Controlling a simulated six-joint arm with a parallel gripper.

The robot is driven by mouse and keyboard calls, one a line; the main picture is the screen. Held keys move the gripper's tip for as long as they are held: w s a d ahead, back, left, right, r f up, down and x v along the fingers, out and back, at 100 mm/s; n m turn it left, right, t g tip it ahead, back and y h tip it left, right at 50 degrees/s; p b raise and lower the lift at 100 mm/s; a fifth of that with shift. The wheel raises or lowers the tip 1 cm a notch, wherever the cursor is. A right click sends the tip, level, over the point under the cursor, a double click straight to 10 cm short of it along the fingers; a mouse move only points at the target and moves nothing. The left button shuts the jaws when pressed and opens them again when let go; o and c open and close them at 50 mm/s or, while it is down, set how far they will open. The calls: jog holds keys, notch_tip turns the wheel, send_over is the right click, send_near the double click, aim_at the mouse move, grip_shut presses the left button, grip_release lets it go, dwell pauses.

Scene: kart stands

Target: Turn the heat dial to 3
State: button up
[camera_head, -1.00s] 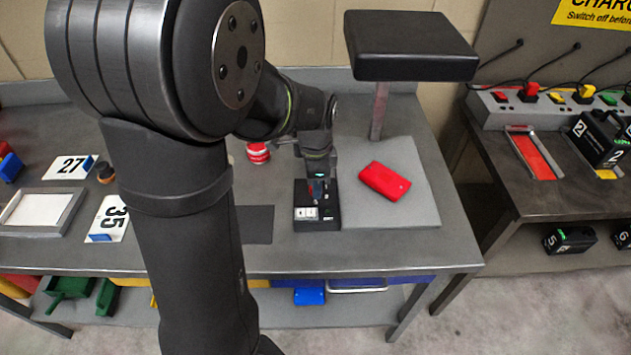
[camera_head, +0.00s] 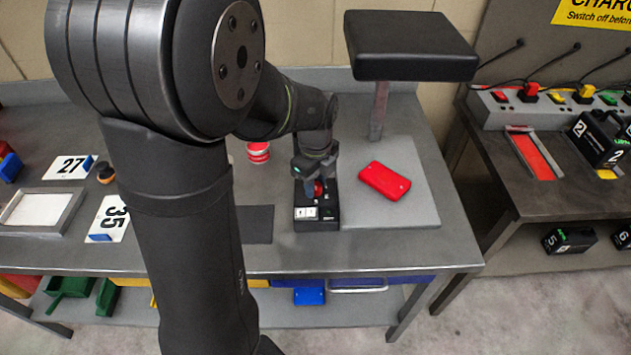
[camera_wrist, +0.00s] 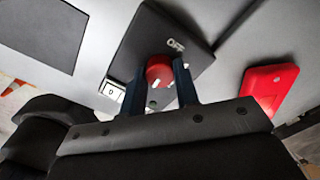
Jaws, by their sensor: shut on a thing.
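The heat dial is a red round knob (camera_head: 319,188) on a small black control box (camera_head: 317,224) on the bench. In the wrist view the knob (camera_wrist: 159,70) sits between the two blue fingers of my gripper (camera_wrist: 160,85), which are shut on its sides. A pale mark shows on the knob's near side. The box (camera_wrist: 150,35) has the word OFF printed beside the knob and a white label at its edge. The other dial markings are hidden or too small to read. My gripper (camera_head: 315,187) points down over the box in the head view.
A red case (camera_head: 384,181) lies on a grey board (camera_head: 415,213) right of the box, below a black padded press head (camera_head: 410,47). A red-and-white tin (camera_head: 258,152) stands behind, to the left. A dark mat (camera_head: 255,224) lies left of the box.

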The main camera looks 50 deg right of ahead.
jog(key=shift+m, duration=0.5)
jog(key=o, duration=1)
jog(key=shift+c, duration=0.2)
jog(key=shift+r, duration=0.1)
notch_tip(320, 180, up, 17)
jog(key=shift+r, duration=0.15)
notch_tip(320, 180, down, 18)
jog(key=shift+r, duration=0.25)
dwell(0.5)
jog(key=shift+r, duration=0.1)
